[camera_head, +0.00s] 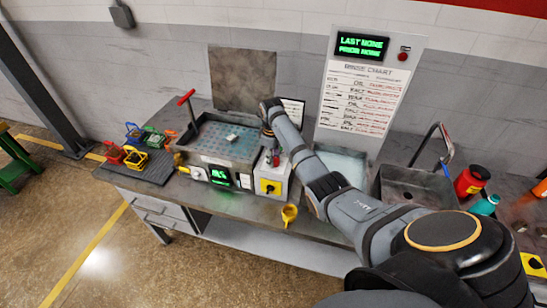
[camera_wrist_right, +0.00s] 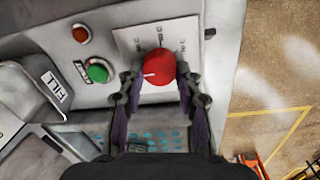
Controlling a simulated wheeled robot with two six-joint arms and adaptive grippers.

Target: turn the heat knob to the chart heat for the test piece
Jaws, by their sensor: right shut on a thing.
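A red knob (camera_wrist_right: 158,66) with a white pointer line is on a pale panel in the right wrist view. The line points left, and the small marks around the knob are too blurred to read. My right gripper (camera_wrist_right: 157,76) has its two fingers on either side of the knob and is shut on it. A small pale piece (camera_head: 231,137) lies in the grey basin (camera_head: 205,150). The rinse chart (camera_head: 365,95) hangs behind. My left gripper is not in view.
A red button (camera_wrist_right: 82,33) and a green button (camera_wrist_right: 98,70) sit left of the knob. A green-lit display (camera_head: 220,175) fronts the basin. Coloured holders (camera_head: 135,158) stand on a dark mat at left. A sink (camera_head: 410,186) and a red container (camera_head: 472,180) are at right.

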